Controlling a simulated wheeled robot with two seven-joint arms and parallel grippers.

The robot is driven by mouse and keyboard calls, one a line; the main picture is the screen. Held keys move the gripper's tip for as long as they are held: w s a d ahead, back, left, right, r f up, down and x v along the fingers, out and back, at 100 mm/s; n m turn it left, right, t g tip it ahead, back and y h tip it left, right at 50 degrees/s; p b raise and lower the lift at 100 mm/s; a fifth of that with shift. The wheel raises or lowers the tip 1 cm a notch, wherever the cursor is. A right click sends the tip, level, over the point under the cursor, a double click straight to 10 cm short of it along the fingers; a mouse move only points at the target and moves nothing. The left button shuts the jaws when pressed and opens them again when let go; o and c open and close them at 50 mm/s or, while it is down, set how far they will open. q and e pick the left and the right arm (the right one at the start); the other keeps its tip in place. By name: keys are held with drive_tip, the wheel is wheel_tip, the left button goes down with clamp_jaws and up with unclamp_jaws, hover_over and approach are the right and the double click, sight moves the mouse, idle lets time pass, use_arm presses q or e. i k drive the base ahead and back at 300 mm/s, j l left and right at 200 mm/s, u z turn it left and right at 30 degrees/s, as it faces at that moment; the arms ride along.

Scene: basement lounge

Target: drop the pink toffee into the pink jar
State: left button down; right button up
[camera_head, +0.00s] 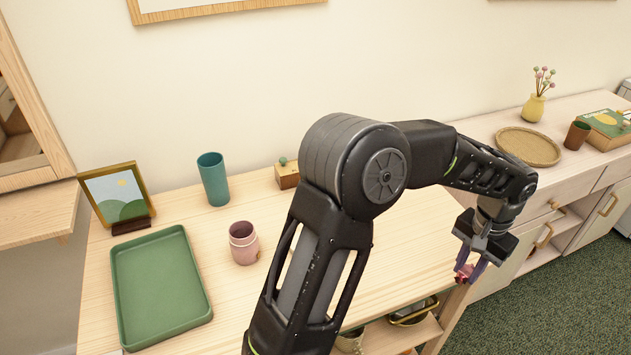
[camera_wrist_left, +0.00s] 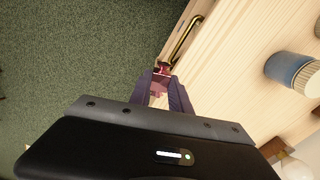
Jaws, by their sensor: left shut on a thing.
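My left gripper (camera_head: 469,270) is shut on the pink toffee (camera_head: 463,273), which shows as a small pink-red piece between the fingertips. In the left wrist view the toffee (camera_wrist_left: 161,70) sticks out past the fingers of the gripper (camera_wrist_left: 161,82). The gripper is held at the right end of the wooden table, far to the right of the jar. The pink jar (camera_head: 243,243) stands upright on the table, left of my arm, and its top looks open. What is inside it cannot be told. My right gripper is not in view.
A green tray (camera_head: 158,287), a picture frame (camera_head: 118,196), a teal cup (camera_head: 213,180) and a small wooden box (camera_head: 287,176) surround the jar. My left arm crosses the table. A cabinet at right bears a woven tray (camera_head: 528,147). A blue jar (camera_wrist_left: 288,70) shows in the wrist view.

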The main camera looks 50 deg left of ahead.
sight(246, 250)
drive_tip(key=k+u, duration=0.25)
drive_tip(key=u, duration=1.25)
drive_tip(key=i+l, duration=0.65)
